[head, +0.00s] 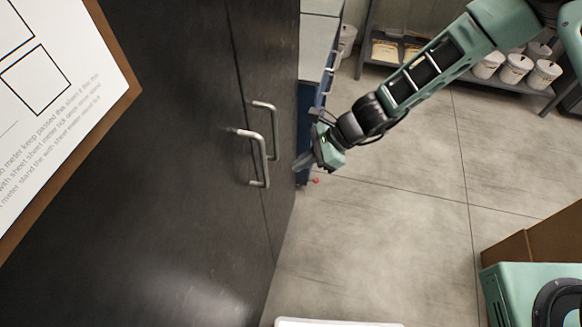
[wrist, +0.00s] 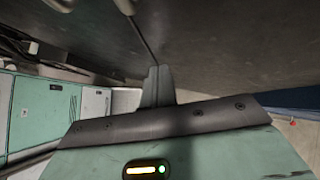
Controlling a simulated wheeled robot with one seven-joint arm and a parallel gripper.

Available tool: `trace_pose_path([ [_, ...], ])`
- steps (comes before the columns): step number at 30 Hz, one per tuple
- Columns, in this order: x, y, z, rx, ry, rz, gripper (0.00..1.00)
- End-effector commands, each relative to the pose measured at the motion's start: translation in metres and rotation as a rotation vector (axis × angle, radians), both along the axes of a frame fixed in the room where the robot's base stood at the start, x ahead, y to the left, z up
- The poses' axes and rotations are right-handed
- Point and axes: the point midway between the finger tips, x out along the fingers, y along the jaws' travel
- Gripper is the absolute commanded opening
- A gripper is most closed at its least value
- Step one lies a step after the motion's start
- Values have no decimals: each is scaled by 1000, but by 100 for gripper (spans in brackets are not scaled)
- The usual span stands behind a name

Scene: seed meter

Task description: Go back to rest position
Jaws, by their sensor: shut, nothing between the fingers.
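My gripper (head: 302,163) is at the end of my outstretched green arm, close to the right edge of the dark cabinet (head: 150,190). Two metal bar handles (head: 256,158) on the cabinet doors are just left of the fingertips, apart from them. In the wrist view the fingers of my gripper (wrist: 158,72) are together with nothing between them. The dark cabinet door (wrist: 230,40) fills the upper part of that view, and part of a handle (wrist: 60,4) shows at its top edge. Both cabinet doors look closed.
A blue cabinet (head: 309,115) stands behind the dark one. A shelf with several white buckets (head: 515,68) is at the back right. A brown box (head: 540,240) is at the lower right. A paper board (head: 50,90) is at upper left. The grey floor (head: 390,230) between is clear.

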Motion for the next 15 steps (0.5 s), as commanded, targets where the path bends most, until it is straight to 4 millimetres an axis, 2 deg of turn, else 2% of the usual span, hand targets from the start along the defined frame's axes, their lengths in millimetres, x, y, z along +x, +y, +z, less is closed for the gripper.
trace_pose_path([
  [1,0,-9,5,-2,-3,-3,0],
  [6,-4,-30,25,-4,-3,-2,0],
  [15,-7,-46,42,-5,0,-3,0],
])
